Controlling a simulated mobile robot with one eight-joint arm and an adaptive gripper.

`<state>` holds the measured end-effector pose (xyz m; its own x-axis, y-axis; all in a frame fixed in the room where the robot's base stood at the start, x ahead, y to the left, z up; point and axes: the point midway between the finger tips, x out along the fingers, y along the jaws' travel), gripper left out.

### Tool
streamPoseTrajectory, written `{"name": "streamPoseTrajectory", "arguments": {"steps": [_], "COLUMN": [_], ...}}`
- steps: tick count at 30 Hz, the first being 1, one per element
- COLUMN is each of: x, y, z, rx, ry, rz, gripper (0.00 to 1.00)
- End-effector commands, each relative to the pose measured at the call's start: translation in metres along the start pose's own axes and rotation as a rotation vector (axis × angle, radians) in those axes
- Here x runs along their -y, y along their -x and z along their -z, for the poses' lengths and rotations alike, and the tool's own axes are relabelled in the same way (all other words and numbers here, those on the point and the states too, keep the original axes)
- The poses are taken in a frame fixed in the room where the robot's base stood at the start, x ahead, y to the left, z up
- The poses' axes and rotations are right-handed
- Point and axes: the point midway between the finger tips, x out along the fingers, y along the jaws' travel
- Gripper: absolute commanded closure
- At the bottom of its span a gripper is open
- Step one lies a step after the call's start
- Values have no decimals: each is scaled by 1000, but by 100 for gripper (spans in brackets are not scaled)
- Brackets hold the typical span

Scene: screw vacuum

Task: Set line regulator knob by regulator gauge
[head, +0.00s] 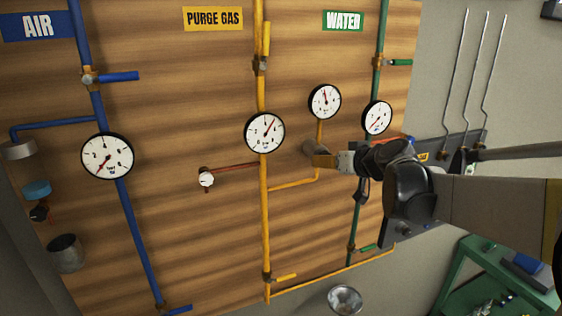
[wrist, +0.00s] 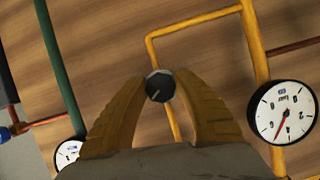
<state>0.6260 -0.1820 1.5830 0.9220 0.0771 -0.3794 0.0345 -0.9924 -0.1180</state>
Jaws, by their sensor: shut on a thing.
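The line regulator knob (wrist: 159,86) is a small dark grey knob with a pale mark on its face, on the thin yellow branch pipe. My gripper (wrist: 160,92) has its two yellow fingers shut on it, one on each side. In the head view the gripper (head: 321,155) reaches in from the right and partly hides the knob. The regulator gauge (head: 325,101) is the white dial just above the knob on that branch. Its red needle points nearly straight up, slightly left. My gripper body hides it in the wrist view.
The main purge gas gauge (head: 265,132) sits left on the thick yellow pipe. The water gauge (head: 377,117) and green pipe are close beside my wrist. A green bench (head: 520,265) stands lower right.

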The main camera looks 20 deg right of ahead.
Motion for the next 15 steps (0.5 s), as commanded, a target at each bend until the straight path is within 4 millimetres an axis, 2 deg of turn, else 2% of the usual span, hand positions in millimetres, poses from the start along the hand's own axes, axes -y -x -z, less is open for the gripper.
{"name": "streamPoseTrajectory", "arguments": {"steps": [15], "x": [0], "y": [-1], "z": [-2], "rx": [-1], "ry": [-443], "rz": [183], "gripper": [96]}}
